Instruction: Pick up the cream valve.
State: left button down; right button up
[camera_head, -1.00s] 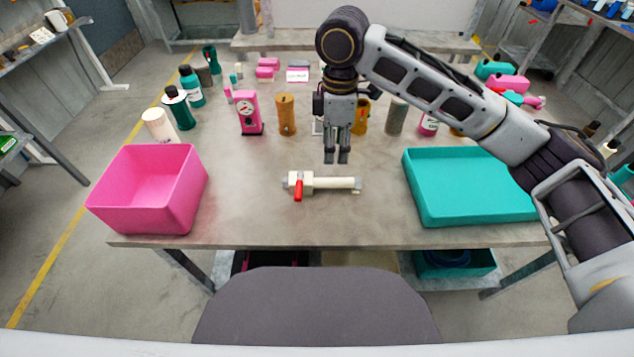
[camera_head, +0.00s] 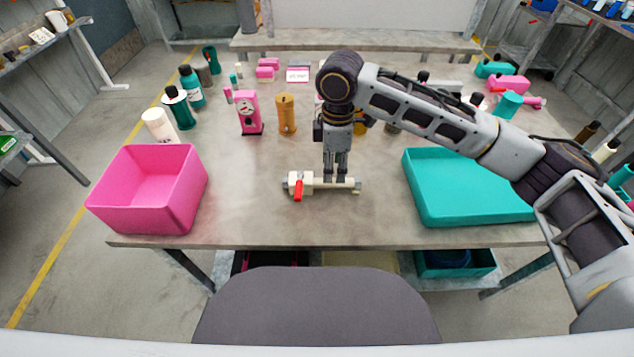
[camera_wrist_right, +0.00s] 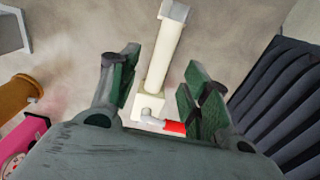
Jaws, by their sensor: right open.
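The cream valve (camera_head: 318,184) lies on the table in front of my right arm, its pipe running left to right and its red handle pointing toward the front edge. My right gripper (camera_head: 335,178) points straight down at the pipe, right of the red handle, with its fingertips at about the valve's height. In the right wrist view the open fingers (camera_wrist_right: 156,90) stand on either side of the cream valve (camera_wrist_right: 164,50), with the red handle near the right finger. I cannot tell whether the fingers touch it. My left gripper is not in view.
A pink bin (camera_head: 150,190) stands at the left and a teal tray (camera_head: 470,188) at the right. Bottles, a pink gauge block (camera_head: 249,113) and an orange cylinder (camera_head: 287,114) stand farther back. The table around the valve is clear.

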aim_at(322, 183)
jog(key=shift+f, duration=0.15)
jog(key=shift+s+f, duration=0.1)
jog(key=shift+f, duration=2.5)
grip_shut()
jog(key=shift+r, duration=0.1)
